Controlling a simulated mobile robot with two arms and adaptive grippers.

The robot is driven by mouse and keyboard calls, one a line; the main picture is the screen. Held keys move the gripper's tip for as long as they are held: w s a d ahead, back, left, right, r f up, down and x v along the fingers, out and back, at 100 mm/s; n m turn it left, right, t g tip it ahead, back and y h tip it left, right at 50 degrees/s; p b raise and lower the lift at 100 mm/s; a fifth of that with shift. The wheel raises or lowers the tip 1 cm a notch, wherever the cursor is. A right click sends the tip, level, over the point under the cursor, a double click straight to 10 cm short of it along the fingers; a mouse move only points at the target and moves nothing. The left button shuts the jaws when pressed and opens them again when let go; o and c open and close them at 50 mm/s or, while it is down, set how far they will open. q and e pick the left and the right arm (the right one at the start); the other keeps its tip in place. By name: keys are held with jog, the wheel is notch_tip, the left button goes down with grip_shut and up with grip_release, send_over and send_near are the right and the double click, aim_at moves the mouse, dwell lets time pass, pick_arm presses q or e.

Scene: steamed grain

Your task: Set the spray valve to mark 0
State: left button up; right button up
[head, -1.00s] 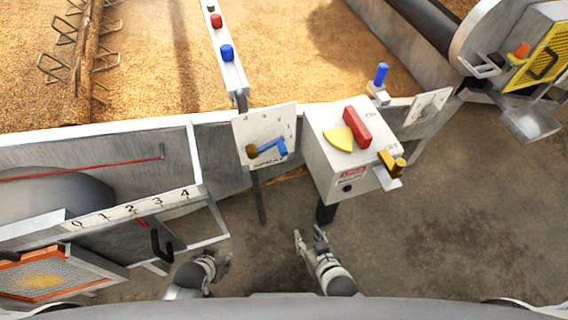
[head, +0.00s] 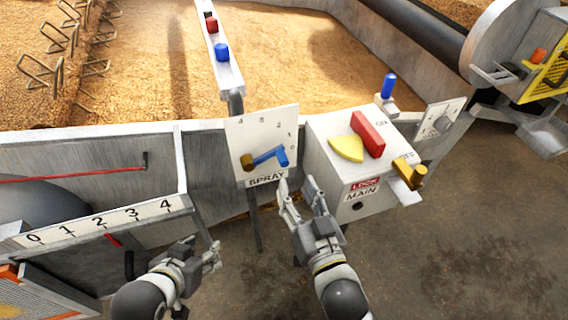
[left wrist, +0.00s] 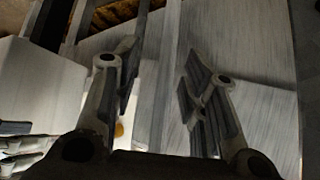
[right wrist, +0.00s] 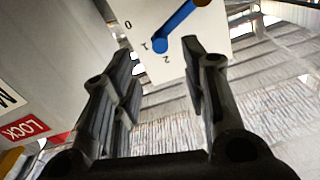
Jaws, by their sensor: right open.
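The spray valve is a blue lever (head: 268,155) on a gold hub (head: 248,161), in front of a white panel (head: 240,130) with marks 0 to 4. Its blue grip end lies to the right, near the low marks; I cannot tell the exact mark because it stands off the panel. My right gripper (head: 297,190) is open and empty, below and right of the lever, apart from it. In the right wrist view the blue lever (right wrist: 178,30) appears beyond and between the fingertips. My left gripper (head: 206,250) is open and empty, low at the left.
A white MAIN box (head: 330,165) with a red lever (head: 368,135), a yellow sector (head: 346,149) and a gold lock handle (head: 412,173) stands right of the panel. A numbered rail (head: 90,224) is at left. A post with red and blue knobs (head: 222,52) rises behind.

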aim_at(285, 164)
jog(key=b+x, duration=0.1)
jog(key=x, duration=0.6)
jog(key=shift+w+f, duration=0.1)
jog(key=shift+w, duration=0.1)
pick_arm(q)
jog(key=w+d+r+t+h, duration=0.1)
jog(key=w+d+r+t, duration=0.1)
jog(key=w+r+t, duration=0.1)
jog(key=shift+w+r+t, duration=0.4)
jog(key=shift+w+r, duration=0.35)
jog(key=shift+w, duration=0.25)
pick_arm(e)
jog(key=shift+w+a, duration=0.25)
jog(key=shift+w, duration=0.4)
